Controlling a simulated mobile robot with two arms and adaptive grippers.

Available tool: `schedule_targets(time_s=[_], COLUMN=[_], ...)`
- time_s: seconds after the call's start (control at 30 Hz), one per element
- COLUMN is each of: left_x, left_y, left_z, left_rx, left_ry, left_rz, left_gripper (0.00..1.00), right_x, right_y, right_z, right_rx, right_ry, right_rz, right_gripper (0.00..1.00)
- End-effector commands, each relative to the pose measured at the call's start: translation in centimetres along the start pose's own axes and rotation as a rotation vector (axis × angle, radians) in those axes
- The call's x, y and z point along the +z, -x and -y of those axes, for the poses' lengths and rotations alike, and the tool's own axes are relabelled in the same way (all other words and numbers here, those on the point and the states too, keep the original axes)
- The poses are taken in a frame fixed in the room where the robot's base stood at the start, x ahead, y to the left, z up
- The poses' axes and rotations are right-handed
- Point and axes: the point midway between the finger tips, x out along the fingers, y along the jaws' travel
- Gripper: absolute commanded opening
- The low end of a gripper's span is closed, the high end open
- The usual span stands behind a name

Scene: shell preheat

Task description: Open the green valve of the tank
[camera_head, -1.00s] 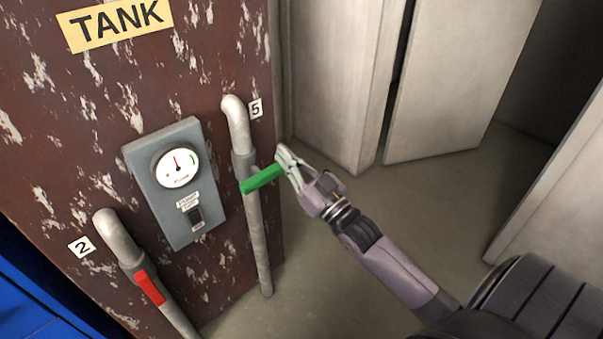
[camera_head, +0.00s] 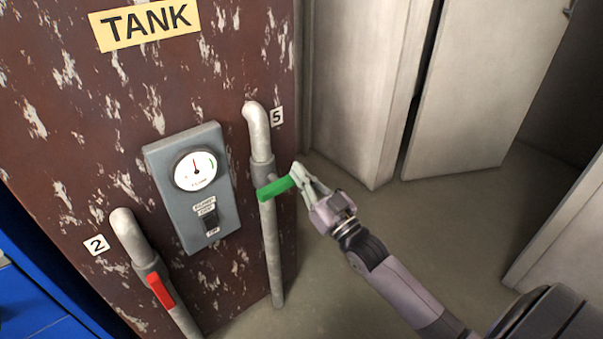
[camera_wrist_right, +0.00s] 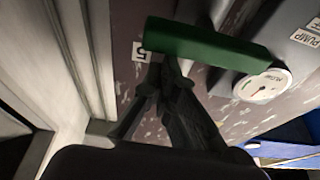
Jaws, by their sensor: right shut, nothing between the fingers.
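The green valve handle (camera_head: 275,188) sits on the grey vertical pipe (camera_head: 271,235) labelled 5, on the rust-brown tank (camera_head: 75,150). It sticks out sideways from the pipe towards the right, roughly across it. My right gripper (camera_head: 299,173) is shut, its fingertips at the free end of the handle; nothing is between the fingers. In the right wrist view the handle (camera_wrist_right: 205,43) lies across the top, just beyond the dark fingers (camera_wrist_right: 165,75). I cannot tell whether they touch it. My left gripper is in neither view.
A grey box with a gauge (camera_head: 195,168) and a pump switch (camera_head: 211,223) is left of the pipe. A second pipe, labelled 2, carries a red handle (camera_head: 160,291). Pale cabinet doors (camera_head: 480,90) stand behind on the right. Floor (camera_head: 400,225) shows between.

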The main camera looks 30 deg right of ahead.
Motion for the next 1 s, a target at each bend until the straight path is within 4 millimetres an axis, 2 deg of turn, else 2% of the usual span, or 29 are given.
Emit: schedule_targets(time_s=[0.1,1.0], left_x=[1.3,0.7], left_y=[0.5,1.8], left_z=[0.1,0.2], left_rx=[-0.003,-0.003], left_ry=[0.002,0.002], left_rz=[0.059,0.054], left_gripper=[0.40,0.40], right_x=[0.0,0.7], right_y=[0.0,0.2], right_z=[-0.1,-0.5], right_rx=[0.009,0.057], right_ry=[-0.026,-0.161], right_rz=[0.001,0.006], right_gripper=[0.00,0.00])
